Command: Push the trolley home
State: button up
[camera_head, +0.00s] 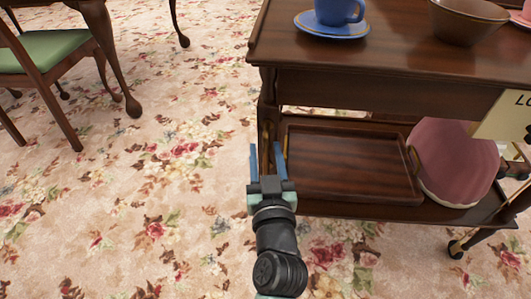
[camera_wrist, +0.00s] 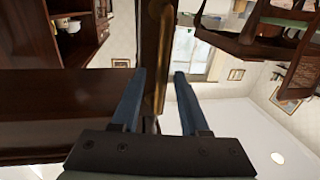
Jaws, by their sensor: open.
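The trolley (camera_head: 370,92) is dark wood with a top and a lower shelf, and it fills the right of the head view. A brass handle (camera_head: 265,137) runs upright at its left end.
The trolley carries a blue cup (camera_head: 338,11) on a saucer (camera_head: 307,26), a brown bowl (camera_head: 468,22), a wooden tray (camera_head: 350,165) and a mauve rounded object (camera_head: 452,165). A table (camera_head: 110,45) and green-seated chair (camera_head: 45,50) stand upper left. Flowered carpet (camera_head: 120,220) is clear at left.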

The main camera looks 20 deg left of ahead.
jog(key=shift+w, duration=0.1)
grip_shut()
dwell(1.4)
